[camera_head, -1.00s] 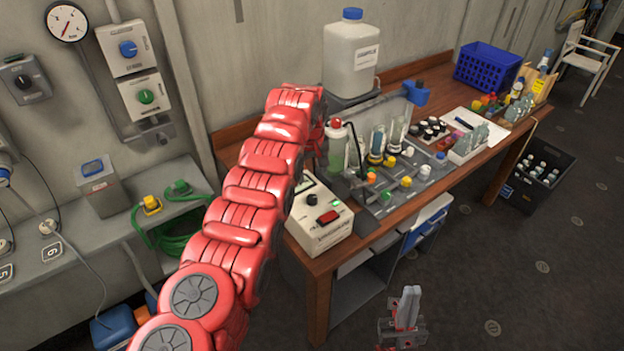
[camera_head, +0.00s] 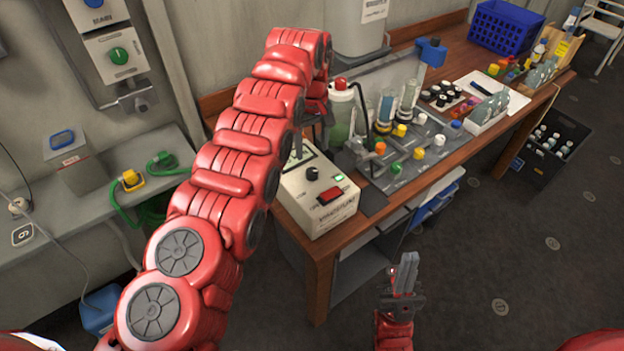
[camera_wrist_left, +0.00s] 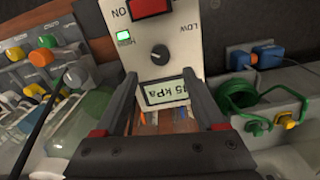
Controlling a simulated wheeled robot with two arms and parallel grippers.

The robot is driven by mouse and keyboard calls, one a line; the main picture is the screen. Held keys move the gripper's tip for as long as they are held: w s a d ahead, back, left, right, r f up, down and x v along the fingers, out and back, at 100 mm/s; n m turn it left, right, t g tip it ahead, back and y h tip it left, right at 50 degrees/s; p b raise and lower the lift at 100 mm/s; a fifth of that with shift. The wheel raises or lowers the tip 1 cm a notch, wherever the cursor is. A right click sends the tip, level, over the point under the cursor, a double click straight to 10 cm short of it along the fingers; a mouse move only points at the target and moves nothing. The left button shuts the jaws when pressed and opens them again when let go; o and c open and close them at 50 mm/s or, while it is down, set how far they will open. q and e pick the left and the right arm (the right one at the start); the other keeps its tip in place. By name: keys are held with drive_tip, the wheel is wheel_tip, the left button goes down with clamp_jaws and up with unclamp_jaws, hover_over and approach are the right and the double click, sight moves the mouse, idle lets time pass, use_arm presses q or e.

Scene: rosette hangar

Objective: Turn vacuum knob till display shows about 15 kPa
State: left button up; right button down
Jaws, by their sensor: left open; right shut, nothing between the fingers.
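The vacuum unit (camera_head: 318,205) is a cream box on the front left corner of the wooden bench. Its black vacuum knob (camera_head: 312,173) is on top, beside a red switch (camera_head: 330,195). In the left wrist view the knob (camera_wrist_left: 159,54) is beyond the fingertips, with the display (camera_wrist_left: 170,90) nearer. The display appears upside down and reads a number ending in 5 kPa; its leading digit is unclear. My left gripper (camera_wrist_left: 160,78) is open, its fingers on either side of the display, apart from the knob. My right gripper (camera_head: 404,274) is shut and empty, low in front of the bench.
A bottle with a red cap (camera_head: 341,112) and a grey rack with coloured knobs (camera_head: 405,160) stand close behind and right of the unit. Green hose (camera_head: 150,212) lies on the grey ledge to the left.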

sight(312, 171)
use_arm(q)
drive_tip(key=f, duration=0.1)
drive_tip(key=f+p, duration=0.1)
drive_tip(key=f, duration=0.1)
drive_tip(key=f+p, duration=0.1)
drive_tip(key=shift+s+f, duration=0.2)
drive_tip(key=shift+s, duration=0.05)
wheel_tip(312, 171, down, 4)
drive_tip(key=shift+w+r, duration=0.1)
drive_tip(key=shift+w, duration=0.05)
clamp_jaws()
